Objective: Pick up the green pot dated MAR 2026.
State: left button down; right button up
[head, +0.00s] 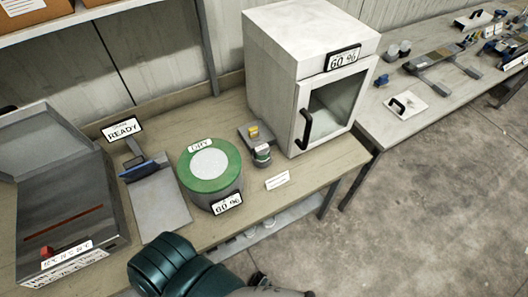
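Two small pots stand at a small grey holder on the wooden bench, left of the white oven-like cabinet. The nearer one (262,155) is small and dark with a greenish band and a pale label. The one behind it (253,133) has a yellow top or label. Their dates are too small to read, so I cannot tell which is dated MAR 2026. An arm of mine with a dark teal cover crosses the bottom edge, apparently the left. Its gripper (284,289) is partly cut off below the bench front, well short of the pots. My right gripper is not in view.
A large green-lidded drum (210,168) marked DRY stands left of the pots. The white cabinet (312,75) rises behind them to the right. A grey tray (160,205) and a metal box (65,215) fill the left side. A small white card (277,180) lies near the bench edge.

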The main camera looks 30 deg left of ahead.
aim_at(262, 150)
jog(key=i+l+u, duration=0.4)
jog(key=i+l, duration=0.6)
jog(key=i, duration=0.05)
